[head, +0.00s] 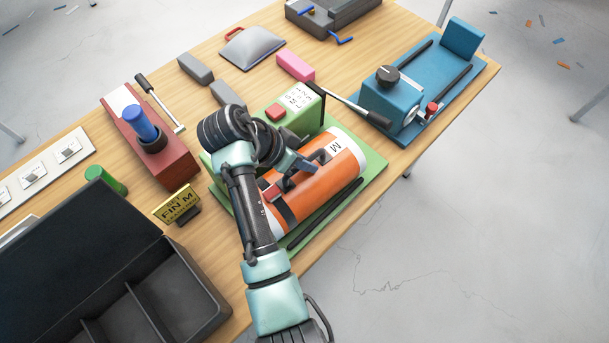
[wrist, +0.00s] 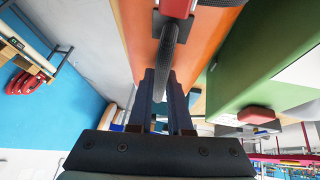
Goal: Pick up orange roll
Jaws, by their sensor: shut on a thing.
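The orange roll (head: 338,178) lies in a green machine with a green base (head: 374,160), with a white end marked "M", a dark strap and a dark carry handle. My gripper (head: 299,168) reaches over the roll from the left and is shut on the handle at its top. In the wrist view, my gripper (wrist: 165,76) has the dark handle (wrist: 170,45) between its two fingers, with the orange roll (wrist: 208,40) beyond. The roll appears to sit on the green base; I cannot tell whether there is a gap under it. My arm hides the roll's left part.
A green block with a printed label (head: 298,97) stands just behind the roll. A blue machine (head: 390,100) with a long lever is at the right. A red stand (head: 165,150), a yellow sign (head: 177,204) and an open black case (head: 150,300) are at the left.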

